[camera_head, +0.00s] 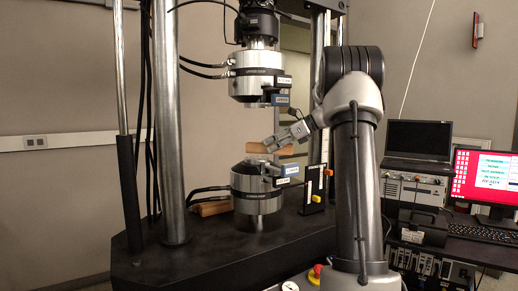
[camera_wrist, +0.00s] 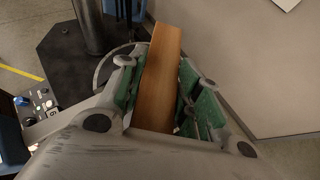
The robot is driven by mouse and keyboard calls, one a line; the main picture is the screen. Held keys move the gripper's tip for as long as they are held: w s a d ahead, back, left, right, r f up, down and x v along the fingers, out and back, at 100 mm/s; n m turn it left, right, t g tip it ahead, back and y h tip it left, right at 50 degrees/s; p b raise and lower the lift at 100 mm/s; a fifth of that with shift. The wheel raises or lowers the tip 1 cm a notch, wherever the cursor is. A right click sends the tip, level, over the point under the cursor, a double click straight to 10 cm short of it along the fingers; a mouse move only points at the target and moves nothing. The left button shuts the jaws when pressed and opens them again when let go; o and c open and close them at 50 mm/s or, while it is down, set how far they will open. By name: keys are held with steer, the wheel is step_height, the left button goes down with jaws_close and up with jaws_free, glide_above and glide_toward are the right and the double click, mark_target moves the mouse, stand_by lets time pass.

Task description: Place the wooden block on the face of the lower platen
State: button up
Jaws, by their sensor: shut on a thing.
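My gripper (camera_head: 275,143) is shut on the wooden block (camera_head: 257,148), a long orange-brown bar. In the wrist view the block (camera_wrist: 159,75) lies between the green finger pads of my gripper (camera_wrist: 160,95). In the head view the block is in the air above the lower platen (camera_head: 258,203), a round silver and black cylinder, with a visible gap between them. In the wrist view a round rim (camera_wrist: 102,68) shows beside and below the block; the block and fingers hide much of it.
The upper grip (camera_head: 257,85) hangs above the block. A steel column (camera_head: 169,130) stands to the left. Another wooden piece (camera_head: 210,208) lies on the black machine base (camera_head: 195,250), left of the lower platen.

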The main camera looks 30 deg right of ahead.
mark_target(260, 147)
steer(key=shift+w+a, duration=0.5)
steer(key=w+a, duration=0.2)
steer(key=shift+w+a, duration=0.25)
steer(key=shift+a, duration=0.15)
steer(key=shift+f, duration=0.6)
steer(key=shift+d+f, duration=0.15)
steer(key=shift+f, duration=0.05)
steer(key=o, duration=1.2)
steer(key=shift+f, duration=0.1)
